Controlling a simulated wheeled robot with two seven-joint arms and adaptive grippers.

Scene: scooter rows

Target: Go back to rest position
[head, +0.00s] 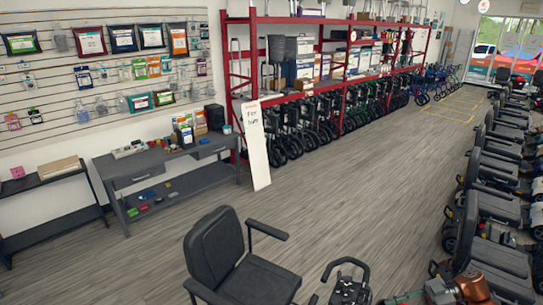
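Neither of my grippers can be made out in the head view. A copper-coloured and white piece (455,289) shows at the bottom right edge; I cannot tell whether it is part of my arm or of a scooter. A black scooter seat (232,262) with armrests stands close in front at the bottom centre. A black looped handlebar (348,284) rises just right of it, cut off by the bottom edge.
A row of scooters (485,205) lines the right side. A grey workbench (165,170) and a dark shelf table (50,205) stand along the left wall. A white sign (254,147) leans by red racks (236,80) with folded walkers. The grey floor aisle (370,180) is clear.

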